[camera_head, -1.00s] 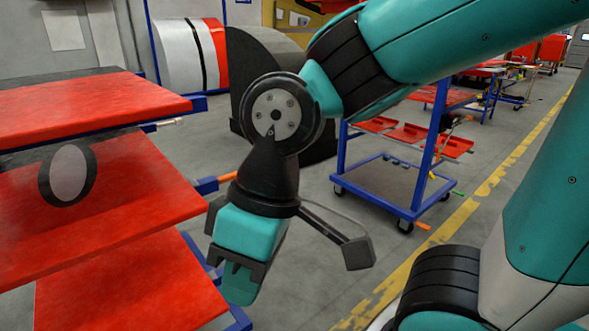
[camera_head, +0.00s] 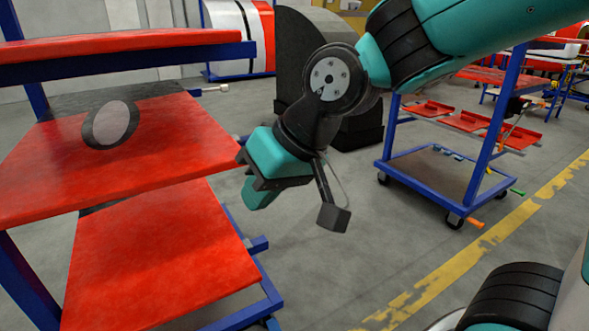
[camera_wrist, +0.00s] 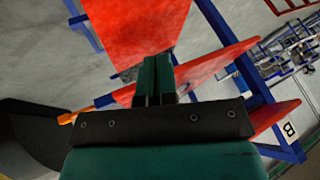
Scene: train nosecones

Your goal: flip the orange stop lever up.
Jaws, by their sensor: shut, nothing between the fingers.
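The orange stop lever (camera_wrist: 68,118) shows in the wrist view at the left, sticking out from the rack's edge, left of my fingers and apart from them in the picture. In the head view I cannot make it out on the near rack; my gripper covers part of that edge. My gripper (camera_head: 258,195) is at the right edge of the rack's middle red shelf (camera_head: 165,165). Its teal fingers (camera_wrist: 155,70) are shut and empty, and in the wrist view they overlap the red panels. I cannot tell whether they touch the rack.
The blue-framed rack (camera_head: 130,65) with red shelves fills the left. A dark nosecone (camera_head: 310,50) stands behind my arm. The floor between is clear.

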